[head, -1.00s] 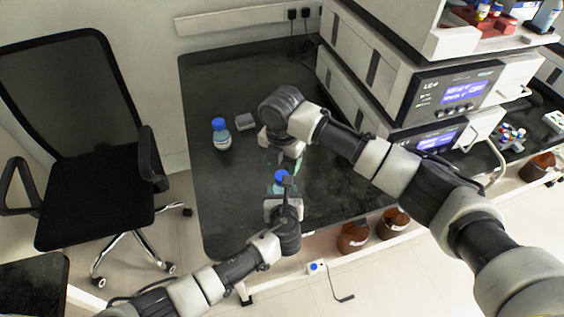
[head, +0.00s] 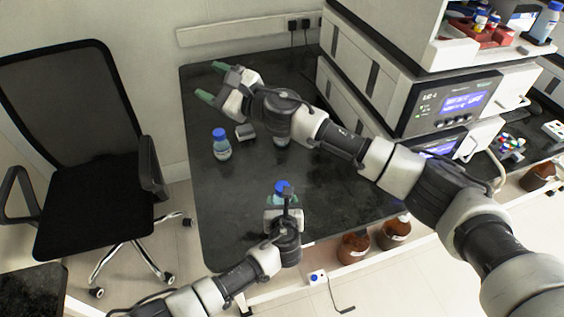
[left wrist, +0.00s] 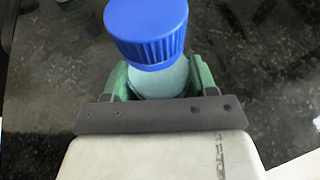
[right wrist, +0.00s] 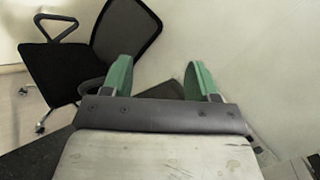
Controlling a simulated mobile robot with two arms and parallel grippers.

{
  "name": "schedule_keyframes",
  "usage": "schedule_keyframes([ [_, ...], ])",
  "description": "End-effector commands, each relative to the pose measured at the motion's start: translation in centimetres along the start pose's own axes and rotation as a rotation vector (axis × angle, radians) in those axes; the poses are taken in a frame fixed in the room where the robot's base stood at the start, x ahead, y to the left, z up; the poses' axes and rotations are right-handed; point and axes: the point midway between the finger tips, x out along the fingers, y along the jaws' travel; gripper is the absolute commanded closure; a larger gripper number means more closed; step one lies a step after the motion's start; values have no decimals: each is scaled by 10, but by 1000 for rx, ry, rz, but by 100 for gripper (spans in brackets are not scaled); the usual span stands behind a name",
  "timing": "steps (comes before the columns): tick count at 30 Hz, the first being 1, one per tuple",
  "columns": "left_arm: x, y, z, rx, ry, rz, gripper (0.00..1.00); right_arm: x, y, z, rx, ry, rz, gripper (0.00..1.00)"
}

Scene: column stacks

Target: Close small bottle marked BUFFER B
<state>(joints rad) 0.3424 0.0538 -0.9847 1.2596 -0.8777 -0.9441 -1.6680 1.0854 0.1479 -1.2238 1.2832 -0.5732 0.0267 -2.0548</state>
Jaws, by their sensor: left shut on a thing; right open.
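A small bottle with a blue cap (head: 283,187) stands upright in my left gripper (head: 283,203), which is shut on its body. In the left wrist view the ribbed blue cap (left wrist: 147,32) sits on top of the pale bottle (left wrist: 162,80) between the green fingers. I cannot tell how tight the cap is, and no label can be read. My right gripper (head: 212,82) is open and empty over the back left of the bench, away from the bottle; its green fingers (right wrist: 160,78) are spread apart in the right wrist view.
Another blue-capped bottle (head: 221,145) stands on the black bench (head: 240,200) beside a small grey block (head: 244,132). A further bottle (head: 281,141) shows partly under my right arm. Stacked instruments (head: 440,100) stand at the right. A chair (head: 85,150) stands left.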

Motion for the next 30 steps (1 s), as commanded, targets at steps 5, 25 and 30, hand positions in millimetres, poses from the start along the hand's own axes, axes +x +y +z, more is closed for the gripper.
schedule_keyframes([
  [5, 0, 0, 0, 0, 0, 0, 100, -12, 58, 10, -427, -123, 368, 41],
  [25, 0, 0, 0, 0, 0, 0, 100, -165, 83, -122, -1364, 146, 1776, 41],
  [30, 0, 0, 0, 0, 0, 0, 100, -176, 73, -127, -1380, 198, 1864, 41],
])
